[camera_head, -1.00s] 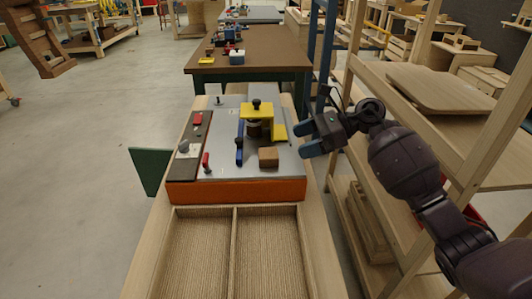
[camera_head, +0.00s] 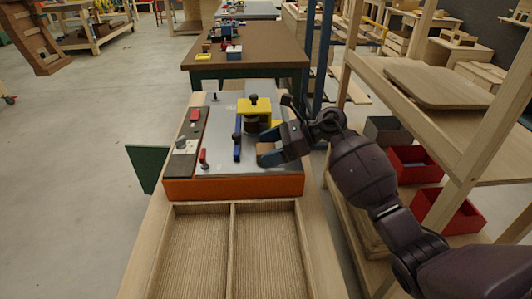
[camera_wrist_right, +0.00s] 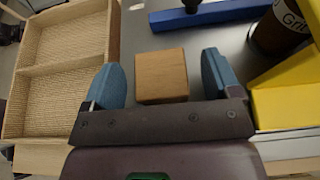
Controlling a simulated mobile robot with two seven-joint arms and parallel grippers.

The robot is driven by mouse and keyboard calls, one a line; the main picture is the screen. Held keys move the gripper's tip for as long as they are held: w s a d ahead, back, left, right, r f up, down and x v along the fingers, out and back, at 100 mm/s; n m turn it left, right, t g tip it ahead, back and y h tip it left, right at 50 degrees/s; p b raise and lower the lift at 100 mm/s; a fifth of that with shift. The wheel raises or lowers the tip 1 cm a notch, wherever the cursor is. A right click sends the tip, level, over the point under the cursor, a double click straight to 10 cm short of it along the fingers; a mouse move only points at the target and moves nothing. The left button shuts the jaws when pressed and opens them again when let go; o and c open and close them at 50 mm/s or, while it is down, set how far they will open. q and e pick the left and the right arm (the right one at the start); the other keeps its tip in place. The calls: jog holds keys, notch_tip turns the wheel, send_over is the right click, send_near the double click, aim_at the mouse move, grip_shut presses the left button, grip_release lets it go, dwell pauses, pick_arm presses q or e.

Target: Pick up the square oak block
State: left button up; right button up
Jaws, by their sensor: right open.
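The square oak block (camera_head: 264,149) is a small light-brown wooden cube on the grey top of the orange-sided box. My right gripper (camera_head: 266,152) is at the block, with its blue-grey fingers apart and partly covering it in the head view. In the right wrist view the oak block (camera_wrist_right: 162,76) sits between the two open fingers of the right gripper (camera_wrist_right: 166,80), with a visible gap on each side. My left gripper is not in view.
A yellow bracket (camera_head: 255,106) with a dark cylinder stands behind the block. A blue bar (camera_head: 237,140) lies to its left. A two-compartment wooden tray (camera_head: 232,255) is in front of the orange-sided box (camera_head: 234,188). A wooden shelf frame stands at the right.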

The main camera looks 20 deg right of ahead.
jog(key=c, duration=1)
